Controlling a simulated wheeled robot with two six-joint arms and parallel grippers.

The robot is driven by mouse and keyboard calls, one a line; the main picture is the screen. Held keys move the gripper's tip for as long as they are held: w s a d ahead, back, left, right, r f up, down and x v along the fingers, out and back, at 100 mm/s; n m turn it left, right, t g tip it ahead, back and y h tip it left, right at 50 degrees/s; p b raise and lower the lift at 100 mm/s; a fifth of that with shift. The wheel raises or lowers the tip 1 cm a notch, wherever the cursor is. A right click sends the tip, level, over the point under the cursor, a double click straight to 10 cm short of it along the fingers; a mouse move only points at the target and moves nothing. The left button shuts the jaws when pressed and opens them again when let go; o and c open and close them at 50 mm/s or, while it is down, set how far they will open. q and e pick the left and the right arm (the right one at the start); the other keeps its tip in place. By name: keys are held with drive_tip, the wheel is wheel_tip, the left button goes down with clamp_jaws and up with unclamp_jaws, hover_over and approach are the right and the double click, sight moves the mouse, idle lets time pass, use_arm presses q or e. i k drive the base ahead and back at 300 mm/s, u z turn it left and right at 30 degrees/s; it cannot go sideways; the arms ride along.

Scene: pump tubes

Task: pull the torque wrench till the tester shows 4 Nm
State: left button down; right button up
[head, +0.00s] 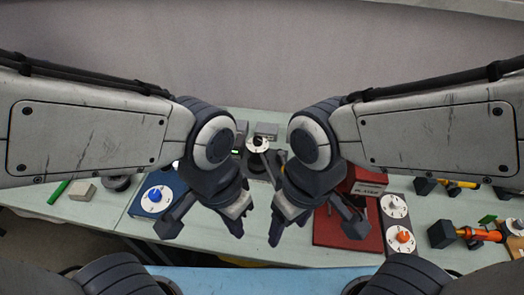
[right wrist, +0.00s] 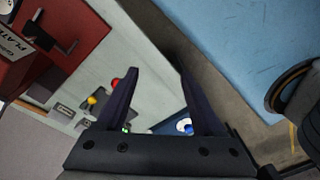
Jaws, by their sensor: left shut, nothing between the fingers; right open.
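A grey device with a small green-lit display (head: 236,151), seemingly the tester, stands at the back middle of the table, partly hidden by my left arm; its reading is too small to make out. Beside it is a round white dial with a dark centre (head: 258,144). A thin grey bar (head: 268,172) runs from the dial towards the front between my grippers; I cannot tell surely whether it is the torque wrench. My left gripper (head: 237,227) is shut and empty above the table. My right gripper (head: 284,228) is open and empty; its spread fingers show in the right wrist view (right wrist: 158,72).
A blue box with a blue knob (head: 155,196) stands at left. Orange- and yellow-handled tools (head: 480,234) lie in holders further right.

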sight(261, 151)
drive_tip(key=u, duration=1.3)
drive_tip(key=k, duration=0.95)
drive_tip(key=z, duration=1)
